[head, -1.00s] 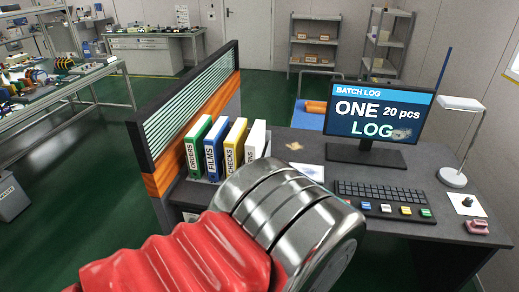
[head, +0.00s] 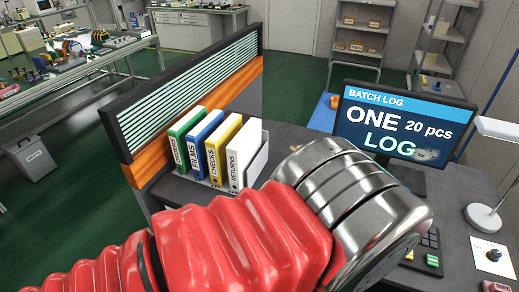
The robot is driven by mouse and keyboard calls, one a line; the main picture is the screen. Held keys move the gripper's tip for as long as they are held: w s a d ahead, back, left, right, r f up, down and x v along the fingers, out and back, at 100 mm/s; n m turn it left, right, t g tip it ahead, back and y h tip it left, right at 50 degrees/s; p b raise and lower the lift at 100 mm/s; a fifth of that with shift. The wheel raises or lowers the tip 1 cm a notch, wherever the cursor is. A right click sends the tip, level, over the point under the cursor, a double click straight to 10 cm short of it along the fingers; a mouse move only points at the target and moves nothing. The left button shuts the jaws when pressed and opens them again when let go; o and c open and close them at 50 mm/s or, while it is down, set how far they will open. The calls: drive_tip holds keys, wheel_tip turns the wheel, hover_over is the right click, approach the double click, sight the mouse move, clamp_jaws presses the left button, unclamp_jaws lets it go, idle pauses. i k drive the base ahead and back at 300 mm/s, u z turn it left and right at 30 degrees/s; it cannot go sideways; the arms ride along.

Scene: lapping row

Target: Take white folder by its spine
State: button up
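The white folder (head: 246,154) stands upright in a grey holder (head: 257,165) on the dark desk. Its spine, labelled RETURNS, faces me and shows nearly in full. It is the rightmost of the row, beside the yellow CHECKS folder (head: 222,147). The blue FILMS folder (head: 203,141) and the green ORDERS folder (head: 185,136) stand further left. My arm, with a red ribbed sleeve and a metal end section, crosses the lower picture in front of the desk, just right of and below the white folder. My gripper's fingers do not show.
A striped partition with an orange band (head: 190,110) stands behind and left of the folders. Green floor (head: 80,205) is open at left.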

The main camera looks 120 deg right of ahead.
sight(241, 151)
drive_tip(key=z, duration=0.05)
drive_tip(key=k, duration=1.25)
drive_tip(key=z, duration=0.8)
drive_tip(key=i, duration=0.5)
drive_tip(key=z, duration=0.05)
